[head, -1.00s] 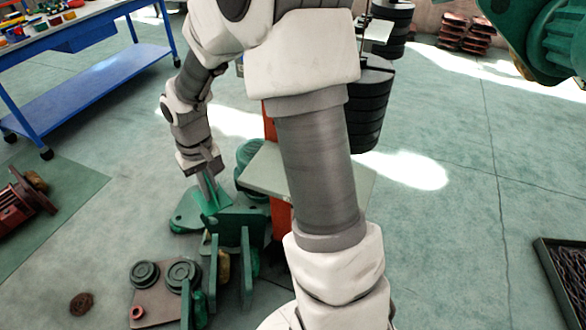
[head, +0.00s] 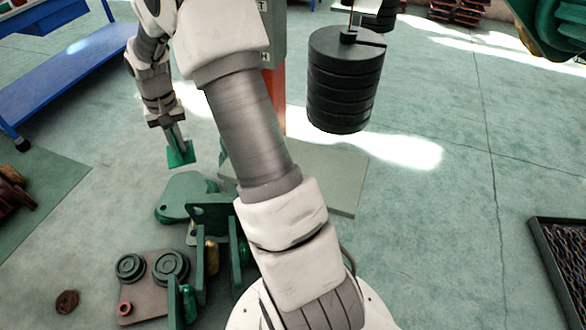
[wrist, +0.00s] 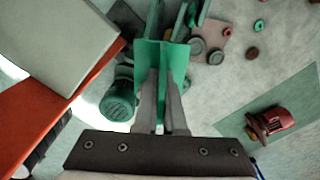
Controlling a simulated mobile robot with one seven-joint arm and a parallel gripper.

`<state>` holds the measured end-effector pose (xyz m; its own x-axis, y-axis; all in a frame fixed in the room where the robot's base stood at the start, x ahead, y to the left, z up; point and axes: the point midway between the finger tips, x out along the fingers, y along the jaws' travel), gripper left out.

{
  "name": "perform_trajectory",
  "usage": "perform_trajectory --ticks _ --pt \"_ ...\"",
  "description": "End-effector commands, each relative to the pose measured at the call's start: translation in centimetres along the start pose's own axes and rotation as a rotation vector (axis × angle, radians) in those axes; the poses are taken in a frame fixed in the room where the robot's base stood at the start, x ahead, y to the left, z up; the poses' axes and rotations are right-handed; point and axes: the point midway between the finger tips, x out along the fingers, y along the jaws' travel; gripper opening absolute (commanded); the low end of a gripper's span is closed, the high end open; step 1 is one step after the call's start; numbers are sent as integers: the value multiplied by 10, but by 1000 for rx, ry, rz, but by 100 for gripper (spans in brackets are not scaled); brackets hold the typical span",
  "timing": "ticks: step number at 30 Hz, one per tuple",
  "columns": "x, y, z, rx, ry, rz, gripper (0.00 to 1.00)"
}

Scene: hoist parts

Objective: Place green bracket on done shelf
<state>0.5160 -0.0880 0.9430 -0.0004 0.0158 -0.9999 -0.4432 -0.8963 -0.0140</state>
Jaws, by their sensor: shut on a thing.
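My gripper (head: 172,138) is shut on the green bracket (head: 181,156), a flat green plate with an upright part, which hangs below the fingers. In the wrist view the bracket (wrist: 178,62) stands out between and beyond the gripper fingers (wrist: 160,90). In the head view it appears beyond the dark green parts, against bare floor. A pale flat slab (head: 335,180) extends beside the orange post (head: 275,95), partly hidden by my arm. It also shows in the wrist view (wrist: 60,40). No readable label identifies it as the done shelf.
Dark green hoist parts (head: 205,205) and a brown plate with round discs (head: 150,275) lie at the lower left. Stacked black weights (head: 343,85) hang right of the post. A blue bench (head: 60,75) stands at upper left. Floor at right is mostly clear.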

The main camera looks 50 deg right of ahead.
Motion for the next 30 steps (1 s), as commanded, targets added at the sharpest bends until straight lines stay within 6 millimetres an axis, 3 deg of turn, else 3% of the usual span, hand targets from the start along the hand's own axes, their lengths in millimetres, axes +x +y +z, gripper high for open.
perform_trajectory --ticks 1,6,13,17,30 --pt "9 9 -15 59 3 0 0" --pt "20 35 -50 223 6 6 0" --pt "24 54 -68 323 11 12 0" --pt "24 69 -59 333 11 12 0" --pt "24 150 14 333 11 13 0"
